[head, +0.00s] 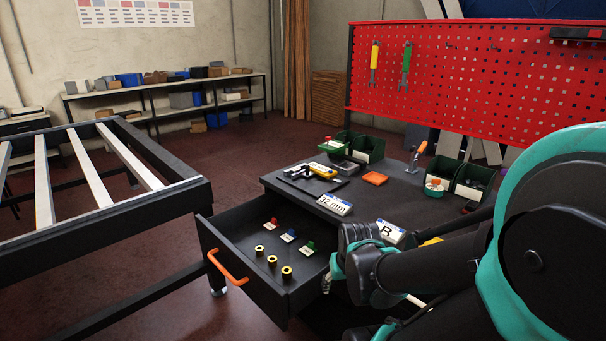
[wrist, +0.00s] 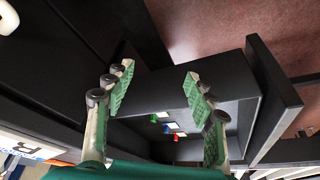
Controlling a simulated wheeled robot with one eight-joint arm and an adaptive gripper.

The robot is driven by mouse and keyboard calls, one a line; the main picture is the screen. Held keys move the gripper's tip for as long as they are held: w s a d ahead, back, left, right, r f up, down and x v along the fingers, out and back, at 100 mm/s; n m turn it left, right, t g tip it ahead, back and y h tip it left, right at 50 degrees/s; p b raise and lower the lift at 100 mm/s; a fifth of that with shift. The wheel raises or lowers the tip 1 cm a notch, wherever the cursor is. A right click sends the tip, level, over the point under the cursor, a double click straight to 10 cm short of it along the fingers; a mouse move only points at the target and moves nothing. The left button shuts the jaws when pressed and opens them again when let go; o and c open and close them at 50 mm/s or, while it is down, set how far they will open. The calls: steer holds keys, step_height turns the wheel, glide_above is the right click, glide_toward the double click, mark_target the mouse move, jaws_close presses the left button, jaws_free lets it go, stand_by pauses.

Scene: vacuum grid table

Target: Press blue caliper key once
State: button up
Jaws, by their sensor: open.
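The drawer (head: 222,225) of the workbench is pulled open. Inside it sits a row of small keys with pale labels: red (head: 274,222), blue (head: 288,236) and green (head: 309,247). The wrist view also shows the blue key (wrist: 167,128), between the green key (wrist: 154,118) and the red key (wrist: 176,137). My gripper (wrist: 159,72) is open and empty, its green-padded fingers apart. The keys show in the gap between the fingers, with no contact visible. A yellow-and-black caliper (head: 322,171) lies on the bench top. In the head view my arm hides most of the gripper.
Several brass-coloured rings (head: 272,261) stand in the drawer near its orange handle (head: 226,268). The bench top holds a "32 mm" sign (head: 334,204), a "B" sign (head: 390,231), an orange tray (head: 375,178) and dark green bins (head: 473,182). A slatted frame (head: 100,195) stands at left.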

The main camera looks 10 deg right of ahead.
jaws_close()
stand_by(1.4)
